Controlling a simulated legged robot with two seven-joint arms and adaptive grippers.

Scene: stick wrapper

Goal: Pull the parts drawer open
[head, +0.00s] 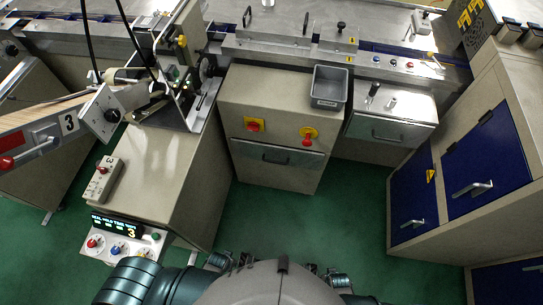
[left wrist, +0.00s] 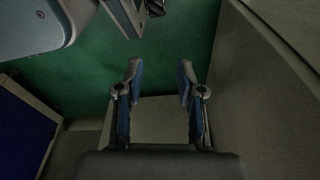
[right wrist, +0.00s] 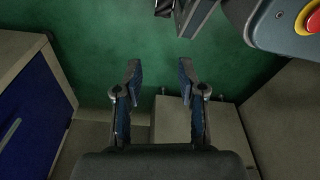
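Which front is the parts drawer is not labelled legibly. A metal drawer front (head: 278,159) with a dark recessed handle sits shut in the beige machine at the centre of the head view. A second metal front (head: 388,131) with a similar handle is to its right. Blue fronts with silver bar handles (head: 473,188) are shut on the cabinet at the right. My left gripper (left wrist: 159,76) is open and empty in the left wrist view. My right gripper (right wrist: 159,74) is open and empty in the right wrist view. Neither gripper is clearly visible in the head view, and neither touches a handle.
A beige machine with a control panel (head: 122,238) stands at the left. The green floor (head: 300,222) between the machines and cabinet is clear.

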